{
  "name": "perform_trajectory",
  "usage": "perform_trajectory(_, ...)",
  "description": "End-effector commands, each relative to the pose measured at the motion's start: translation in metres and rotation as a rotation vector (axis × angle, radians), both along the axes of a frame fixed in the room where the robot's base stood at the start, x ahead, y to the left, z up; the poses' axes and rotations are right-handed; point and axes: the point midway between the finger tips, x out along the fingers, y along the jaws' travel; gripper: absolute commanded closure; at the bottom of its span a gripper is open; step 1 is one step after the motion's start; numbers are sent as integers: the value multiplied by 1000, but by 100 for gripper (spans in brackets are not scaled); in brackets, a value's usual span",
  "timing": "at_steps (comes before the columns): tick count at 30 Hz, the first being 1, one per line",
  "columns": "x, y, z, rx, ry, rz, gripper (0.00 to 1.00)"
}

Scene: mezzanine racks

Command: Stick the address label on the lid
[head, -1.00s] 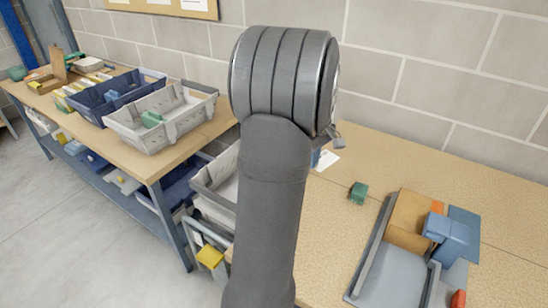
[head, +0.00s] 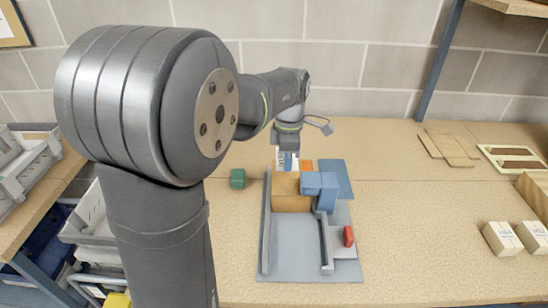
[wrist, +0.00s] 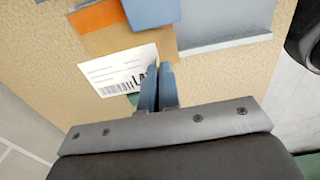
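The address label (wrist: 122,74) is a white card with a barcode and dark letters. My gripper (wrist: 157,70) is shut on its right edge in the wrist view, and the fingers cover part of the lettering. In the head view the label (head: 288,160) hangs below my gripper (head: 288,148), just behind a brown cardboard box (head: 290,194). Whether the label touches the box I cannot tell. The box sits at the far end of a grey fixture (head: 293,245). A blue block (head: 320,184) lies over the box's right side. I cannot tell a separate lid.
A green block (head: 237,178) stands left of the fixture. An orange piece (head: 307,165) and a flat blue plate (head: 338,176) lie behind it; a red piece (head: 349,236) is at its right. Small cartons (head: 502,238) stand far right. The bench between is clear.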

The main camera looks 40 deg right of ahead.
Motion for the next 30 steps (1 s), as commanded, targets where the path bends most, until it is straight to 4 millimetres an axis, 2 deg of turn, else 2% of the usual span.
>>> perform_trajectory(18,1,0,-52,2,1,0,100)
perform_trajectory(30,1,0,-59,0,0,-1,100)
